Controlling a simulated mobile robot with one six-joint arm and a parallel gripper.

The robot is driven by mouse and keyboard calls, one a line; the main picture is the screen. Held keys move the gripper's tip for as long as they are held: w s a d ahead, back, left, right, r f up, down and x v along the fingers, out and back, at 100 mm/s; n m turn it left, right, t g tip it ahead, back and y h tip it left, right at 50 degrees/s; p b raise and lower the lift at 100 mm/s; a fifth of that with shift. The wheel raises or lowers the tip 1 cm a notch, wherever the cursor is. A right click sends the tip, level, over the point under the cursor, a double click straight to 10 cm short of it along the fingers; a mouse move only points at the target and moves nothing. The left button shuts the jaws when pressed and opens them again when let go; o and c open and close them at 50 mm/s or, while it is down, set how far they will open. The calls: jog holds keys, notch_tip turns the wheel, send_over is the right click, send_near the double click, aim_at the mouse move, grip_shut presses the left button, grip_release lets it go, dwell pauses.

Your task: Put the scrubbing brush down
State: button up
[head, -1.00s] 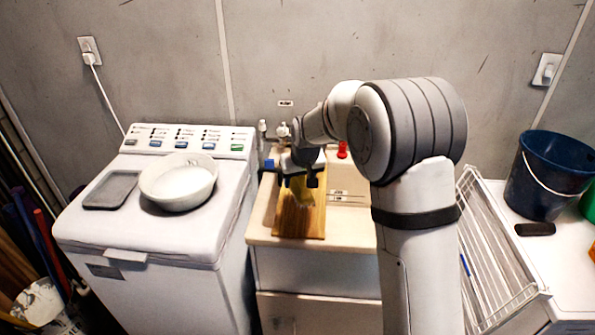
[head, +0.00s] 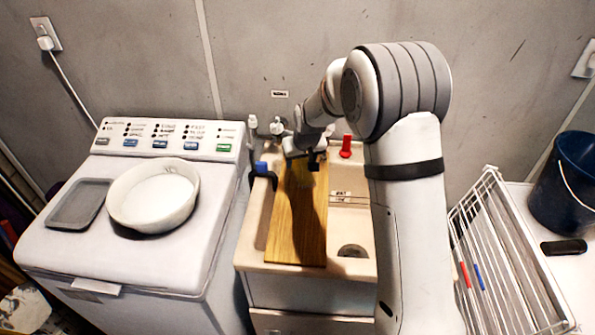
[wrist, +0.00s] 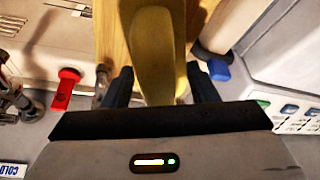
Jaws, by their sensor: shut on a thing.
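The scrubbing brush (wrist: 155,50) shows in the wrist view as an olive-yellow body with a tapering handle between my two dark fingers. My gripper (wrist: 161,82) is shut on its handle. In the head view my gripper (head: 303,162) is over the far end of a wooden board (head: 298,225) lying across the left part of the sink (head: 345,220). The brush cannot be made out clearly there against the board. Whether it touches the board cannot be told.
A red tap handle (head: 346,146) and a blue one (head: 263,169) stand close on either side of my gripper. A washing machine (head: 120,255) with a white bowl (head: 153,196) and grey tray (head: 79,204) is left. A white rack (head: 505,255) and dark bucket (head: 568,185) are right.

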aim_at(300, 172)
notch_tip(300, 172, down, 5)
jog(key=shift+f+p, duration=0.1)
jog(key=shift+p, duration=0.45)
jog(key=shift+s, duration=0.1)
jog(key=o, duration=0.9)
jog(key=shift+o, duration=0.2)
